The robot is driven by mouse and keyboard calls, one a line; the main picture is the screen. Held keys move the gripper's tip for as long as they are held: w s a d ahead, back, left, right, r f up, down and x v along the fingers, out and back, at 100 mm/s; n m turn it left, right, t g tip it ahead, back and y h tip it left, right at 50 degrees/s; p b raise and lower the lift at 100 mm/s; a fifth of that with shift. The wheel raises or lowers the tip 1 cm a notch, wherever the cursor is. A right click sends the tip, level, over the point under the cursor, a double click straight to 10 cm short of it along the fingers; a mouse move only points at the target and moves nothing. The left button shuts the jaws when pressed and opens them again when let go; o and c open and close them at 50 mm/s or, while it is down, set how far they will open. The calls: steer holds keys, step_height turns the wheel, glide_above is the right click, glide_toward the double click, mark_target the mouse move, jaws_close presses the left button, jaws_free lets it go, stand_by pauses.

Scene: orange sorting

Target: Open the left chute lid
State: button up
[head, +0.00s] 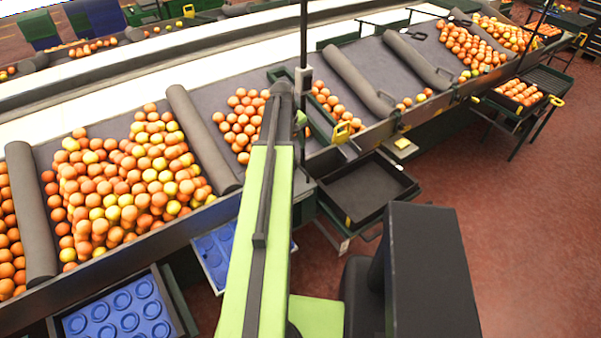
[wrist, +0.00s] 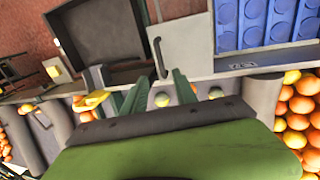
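In the wrist view a plain grey panel (wrist: 188,42) with a dark curved handle (wrist: 158,56) stands between the dark tray and the blue trays; it looks like the chute lid, and it looks closed. My gripper (wrist: 160,80) has its two green fingers spread apart with nothing between them. The handle lies just beyond the fingertips, roughly in line with the gap, and looks apart from them. In the head view my green arm reaches over the conveyor edge and hides the lid and the fingertips.
Oranges (head: 130,180) fill the conveyor bays between grey rollers (head: 205,140). An empty dark tray (head: 365,187) stands right of my arm. Blue trays (head: 118,310) lie at the lower left. A yellow handle (head: 342,132) juts from the conveyor edge. Red floor (head: 520,220) is clear at right.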

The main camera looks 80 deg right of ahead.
mark_target(302, 168)
steer(key=f+b, duration=0.3)
steer(key=s+d+f+b, duration=0.1)
steer(key=f+b, duration=0.2)
steer(key=f, duration=0.1)
steer(key=f+b, duration=0.3)
steer(key=f, duration=0.1)
steer(key=shift+s+d+f, duration=0.1)
steer(key=shift+s+d, duration=0.15)
jaws_close()
stand_by(0.8)
